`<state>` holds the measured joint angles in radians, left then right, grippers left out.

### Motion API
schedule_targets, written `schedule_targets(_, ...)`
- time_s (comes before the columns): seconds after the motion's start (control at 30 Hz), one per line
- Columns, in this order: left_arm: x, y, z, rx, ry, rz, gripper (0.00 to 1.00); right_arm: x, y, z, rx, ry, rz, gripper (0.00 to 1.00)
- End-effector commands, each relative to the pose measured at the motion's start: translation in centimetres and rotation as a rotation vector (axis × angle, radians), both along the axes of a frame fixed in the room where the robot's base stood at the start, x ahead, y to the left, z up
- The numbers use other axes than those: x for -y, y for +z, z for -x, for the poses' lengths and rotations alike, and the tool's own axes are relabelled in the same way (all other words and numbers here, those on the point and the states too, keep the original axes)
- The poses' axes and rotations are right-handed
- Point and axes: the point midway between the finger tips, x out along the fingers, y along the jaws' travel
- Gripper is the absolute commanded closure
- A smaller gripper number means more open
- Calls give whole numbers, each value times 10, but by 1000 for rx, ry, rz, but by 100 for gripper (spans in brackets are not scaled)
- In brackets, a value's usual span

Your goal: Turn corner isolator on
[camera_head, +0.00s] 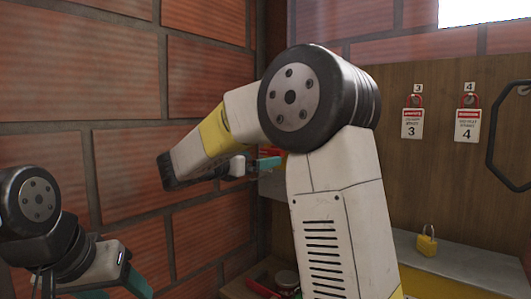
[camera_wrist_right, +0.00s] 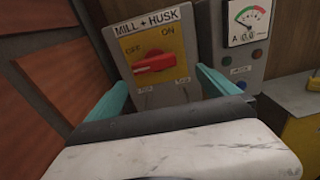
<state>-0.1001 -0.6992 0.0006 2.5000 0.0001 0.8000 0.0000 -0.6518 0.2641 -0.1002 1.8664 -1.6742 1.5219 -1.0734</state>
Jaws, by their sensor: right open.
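The corner isolator is a grey box with a yellow plate (camera_wrist_right: 173,42) marked MILL + HUSK, OFF at left and ON at upper right. Its red handle (camera_wrist_right: 154,64) lies nearly level, slightly tilted, its left end toward OFF. My right gripper (camera_wrist_right: 164,88) is open, its teal fingers apart on either side of the box's lower part, with the handle beyond and between them, apparently untouched. In the head view my right gripper (camera_head: 262,165) reaches the wall corner, and my arm hides most of the isolator. My left gripper (camera_head: 115,288) is low at left, its teal fingers apart and empty.
A brick wall (camera_head: 120,170) stands close on the left. A grey box with a gauge (camera_wrist_right: 248,22) adjoins the isolator at right. A wooden board (camera_head: 440,130) carries red lockout tags (camera_head: 411,124). A yellow padlock (camera_head: 426,242) sits on a ledge at right.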

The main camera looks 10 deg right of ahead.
Motion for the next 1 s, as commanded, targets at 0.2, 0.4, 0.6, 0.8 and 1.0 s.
schedule_targets(0.2, 0, 0, 0, 1, 1, 1, 40, 5, 7, -17, 2, 11, 54, 2)
schedule_targets(0.4, 0, 0, 0, 1, 1, 1, 40, 32, 7, -36, 2, 11, 52, 2)
schedule_targets(0.6, 0, 0, 0, 1, 1, 1, 40, 49, 7, -50, 2, 12, 49, 2)
schedule_targets(0.8, 0, 0, 0, 1, 1, 1, 40, 53, 7, -53, 2, 14, 49, 2)
schedule_targets(1.0, 0, 0, 0, 1, 0, 0, 40, 52, 6, -53, 3, 14, 49, 14)
